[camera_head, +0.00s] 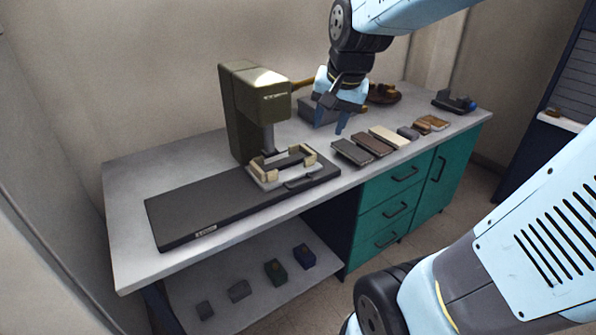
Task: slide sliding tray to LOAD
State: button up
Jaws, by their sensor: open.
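The sliding tray (267,179) is a light plate with cream blocks and a dark handle at its front. It sits at the right part of a long dark base (190,213), under the head of an olive-green press (240,110). A small label is on the base's front left edge; its text is too small to read. My gripper (333,118) points down above the workbench, right of the press and apart from the tray. It is open, and I see nothing held in it.
The grey workbench (130,198) carries a row of flat pieces (372,145) at right, a grey box (318,112) behind my gripper and a dark tool (452,102) at the far right. Green drawers (385,207) are below. Several small blocks lie on the lower shelf (258,310).

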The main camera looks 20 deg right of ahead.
jog(key=w+f+m+g, duration=0.1)
jog(key=w+f+m, duration=0.3)
jog(key=w+f, duration=0.3)
jog(key=m+g, duration=0.1)
jog(key=m, duration=0.4)
send_near(303, 182)
jog(key=f, duration=0.2)
jog(key=w+f, duration=0.1)
jog(key=f, duration=0.5)
jog(key=shift+w+a, duration=0.1)
jog(key=shift+w, duration=0.2)
jog(key=shift+c, duration=0.3)
grip_shut()
jog(key=shift+r, duration=0.1)
